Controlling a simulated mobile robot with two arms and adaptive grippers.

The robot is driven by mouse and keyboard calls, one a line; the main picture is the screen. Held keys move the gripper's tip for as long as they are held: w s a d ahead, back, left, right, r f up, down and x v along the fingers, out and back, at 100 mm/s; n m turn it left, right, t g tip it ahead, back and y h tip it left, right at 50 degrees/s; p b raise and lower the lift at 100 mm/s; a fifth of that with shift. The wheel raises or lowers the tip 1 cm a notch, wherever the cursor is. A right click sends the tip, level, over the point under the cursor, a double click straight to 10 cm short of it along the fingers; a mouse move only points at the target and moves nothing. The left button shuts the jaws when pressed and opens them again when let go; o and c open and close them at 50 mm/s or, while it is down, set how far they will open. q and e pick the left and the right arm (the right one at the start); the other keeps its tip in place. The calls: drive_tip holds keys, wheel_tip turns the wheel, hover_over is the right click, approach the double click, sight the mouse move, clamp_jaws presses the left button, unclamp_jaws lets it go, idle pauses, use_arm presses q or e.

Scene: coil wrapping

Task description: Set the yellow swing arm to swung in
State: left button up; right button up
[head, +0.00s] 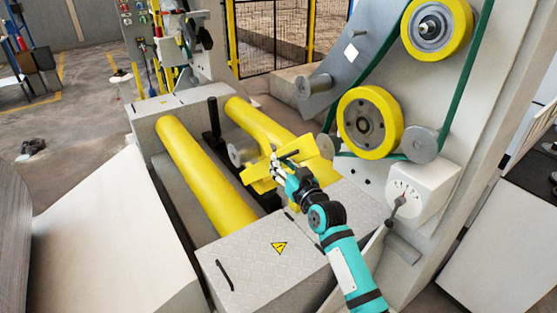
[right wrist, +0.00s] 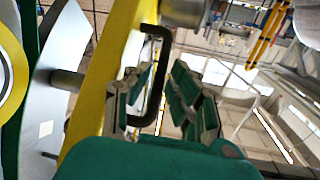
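The yellow swing arm (head: 314,165) lies across the near end of the yellow rollers in the head view, partly hidden by my right gripper (head: 279,168). A black handle (head: 289,155) is on it. In the right wrist view the yellow swing arm (right wrist: 112,65) runs up the left part, with its bent black handle (right wrist: 160,75) standing off it. My right gripper (right wrist: 160,98) is open, with green-padded fingers on either side of the handle and visible gaps. Whether a finger touches it I cannot tell. My left gripper is not in view.
Two long yellow rollers (head: 205,172) lie in a grey frame with a checkered plate (head: 258,262). The upright panel at right carries yellow wheels (head: 370,122), a green belt (head: 465,75) and a dial box (head: 418,190). A black lever (head: 213,118) stands between the rollers.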

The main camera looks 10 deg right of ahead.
drive_tip(key=shift+x, duration=0.95)
clamp_jaws()
